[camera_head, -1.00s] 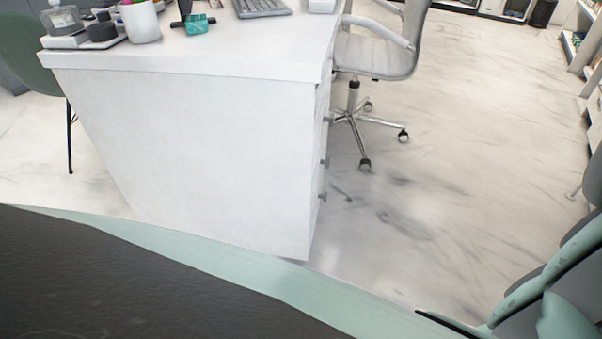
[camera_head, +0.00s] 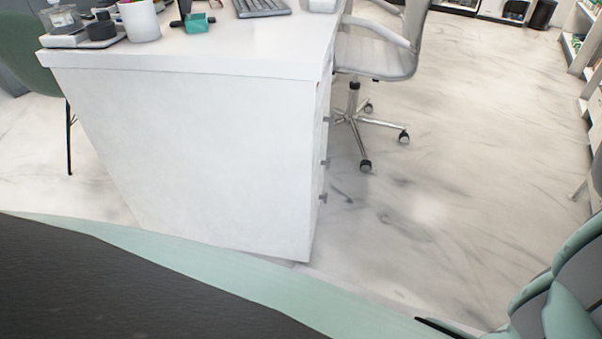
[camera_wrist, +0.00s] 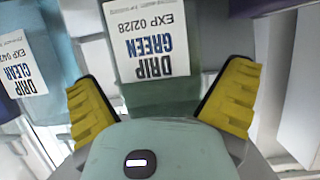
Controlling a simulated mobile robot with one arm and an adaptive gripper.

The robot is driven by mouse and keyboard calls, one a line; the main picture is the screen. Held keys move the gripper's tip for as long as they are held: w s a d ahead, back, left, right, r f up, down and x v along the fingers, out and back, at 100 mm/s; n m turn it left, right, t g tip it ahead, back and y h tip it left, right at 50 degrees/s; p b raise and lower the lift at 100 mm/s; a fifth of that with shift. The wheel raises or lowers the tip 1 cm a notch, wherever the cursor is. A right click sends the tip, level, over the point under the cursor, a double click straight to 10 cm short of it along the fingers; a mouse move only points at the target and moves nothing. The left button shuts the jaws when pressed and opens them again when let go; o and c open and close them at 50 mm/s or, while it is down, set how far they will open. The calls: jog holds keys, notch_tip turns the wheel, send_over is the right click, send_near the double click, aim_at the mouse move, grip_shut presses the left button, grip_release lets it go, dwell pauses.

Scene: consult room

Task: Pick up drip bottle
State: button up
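In the wrist view, a green drip bottle (camera_wrist: 165,97) with a white label reading "DRIP GREEN EXP 02/28", upside down, is straight ahead. My gripper (camera_wrist: 163,75) is open, with one yellow finger on each side of this bottle. The fingers splay outward, and gaps show between their tips and the bottle. I cannot tell whether their inner ends touch it. The bottle's lower picture part is hidden behind the pale green gripper body. A second bottle (camera_wrist: 45,95), labelled "DRIP CLEAR", is to the left, outside the fingers. The head view shows neither bottle nor gripper fingers.
In the head view, a white desk (camera_head: 190,150) bears a pen cup (camera_head: 139,20) and a teal item (camera_head: 197,24). An office chair (camera_head: 375,55) stands beside it. Marble floor (camera_head: 450,200) is open at right.

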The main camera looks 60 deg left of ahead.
jog(key=c, duration=1.2)
jog(key=shift+o, duration=0.2)
jog(key=shift+r, duration=0.1)
notch_tip(320, 180, up, 4)
jog(key=shift+w+r+p, duration=0.1)
jog(key=shift+r+p, duration=0.1)
jog(key=shift+p, duration=1.05)
jog(key=s+a, duration=1)
jog(key=a, duration=0.2)
jog(key=shift+s+r, duration=0.2)
jog(key=shift+r, duration=0.05)
